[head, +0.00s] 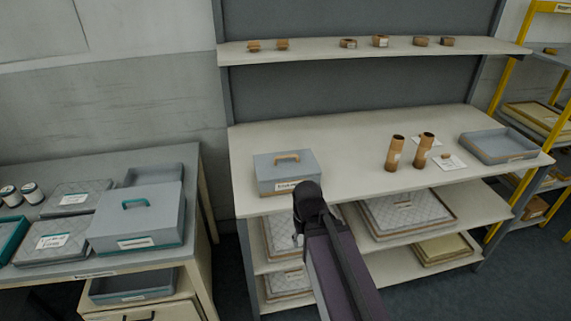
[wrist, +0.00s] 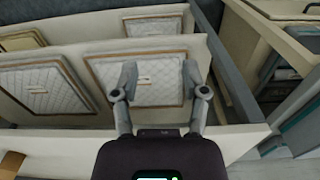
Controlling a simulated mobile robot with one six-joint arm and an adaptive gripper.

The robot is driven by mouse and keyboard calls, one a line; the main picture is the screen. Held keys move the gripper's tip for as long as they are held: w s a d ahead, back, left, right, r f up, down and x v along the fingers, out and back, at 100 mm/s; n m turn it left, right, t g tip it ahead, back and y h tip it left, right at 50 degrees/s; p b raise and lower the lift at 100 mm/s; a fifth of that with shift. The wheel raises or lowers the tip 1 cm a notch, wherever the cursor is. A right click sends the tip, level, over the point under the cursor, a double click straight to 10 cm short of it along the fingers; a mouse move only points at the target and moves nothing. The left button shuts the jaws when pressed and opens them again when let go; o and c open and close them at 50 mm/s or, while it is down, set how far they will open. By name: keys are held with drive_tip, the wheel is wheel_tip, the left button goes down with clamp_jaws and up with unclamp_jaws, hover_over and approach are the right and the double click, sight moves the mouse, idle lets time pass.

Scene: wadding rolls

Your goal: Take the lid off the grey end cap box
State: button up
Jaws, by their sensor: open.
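A grey box (head: 287,174) with a closed lid, a tan handle (head: 287,158) and a white front label stands near the front left of the workbench. Its label is too small to read. A larger grey box (head: 137,220) with a teal handle and a label stands on the left table, also lidded. My gripper (wrist: 160,80) is open and empty in the wrist view, facing the shelves under a bench. Neither lidded box is recognisable there. In the head view my arm rises in front of the workbench edge, just right of and below the tan-handled box, and its fingers are mostly hidden.
The workbench (head: 345,165) is clear right of the box up to two cardboard tubes (head: 395,153). An open grey tray (head: 498,146) sits at its right end. Quilted panels (head: 405,214) lie on lower shelves. Small brown rolls (head: 380,41) line the upper shelf (head: 335,50).

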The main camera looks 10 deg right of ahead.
drive_tip(key=n+t+p, duration=0.3)
drive_tip(key=n+p, duration=1.6)
drive_tip(key=p, duration=0.3)
approach(286, 156)
drive_tip(key=v, duration=0.3)
drive_tip(key=shift+s, duration=0.15)
drive_tip(key=b+x, duration=0.7)
drive_tip(key=x, duration=0.1)
drive_tip(key=shift+b, duration=0.3)
drive_tip(key=shift+f, duration=0.2)
drive_tip(key=shift+f+b, duration=0.1)
drive_tip(key=shift+b, duration=0.25)
